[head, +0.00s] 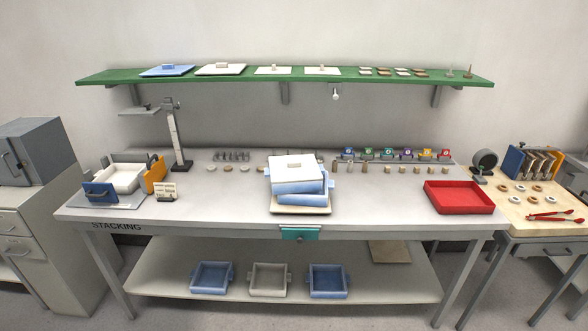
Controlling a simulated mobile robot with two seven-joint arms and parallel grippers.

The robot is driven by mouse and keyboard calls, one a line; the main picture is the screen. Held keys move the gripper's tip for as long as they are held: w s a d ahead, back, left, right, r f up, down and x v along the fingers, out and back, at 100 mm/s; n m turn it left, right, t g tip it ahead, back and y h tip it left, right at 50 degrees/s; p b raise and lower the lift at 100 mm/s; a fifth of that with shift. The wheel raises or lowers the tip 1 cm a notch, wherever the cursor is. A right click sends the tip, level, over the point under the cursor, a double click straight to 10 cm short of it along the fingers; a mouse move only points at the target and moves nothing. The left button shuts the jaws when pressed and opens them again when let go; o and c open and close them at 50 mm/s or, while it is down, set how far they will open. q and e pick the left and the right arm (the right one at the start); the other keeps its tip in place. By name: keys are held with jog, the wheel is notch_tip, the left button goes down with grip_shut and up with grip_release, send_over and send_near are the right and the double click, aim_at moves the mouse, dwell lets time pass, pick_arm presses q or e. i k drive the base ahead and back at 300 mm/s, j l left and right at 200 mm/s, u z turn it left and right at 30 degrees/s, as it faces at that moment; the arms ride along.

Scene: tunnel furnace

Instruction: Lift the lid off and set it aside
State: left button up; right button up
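The stack's layers look slightly turned against each other, and blue side handles stick out. The stack stands on a cream slab (300,208) close to the bench's front edge. The lid covers the inside of the top tray. Neither of my grippers is in the head view, and nothing touches the lid.
The bench (385,205) is clear left and right of the stack. A red tray (458,197) lies at the right. A green shelf (345,76) with spare lids hangs above. Small pieces and coloured tags (406,154) line the back. A white tray (120,178) sits at the left.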

aim_at(296, 167)
jog(key=i+l+u, duration=0.65)
jog(key=i, duration=0.15)
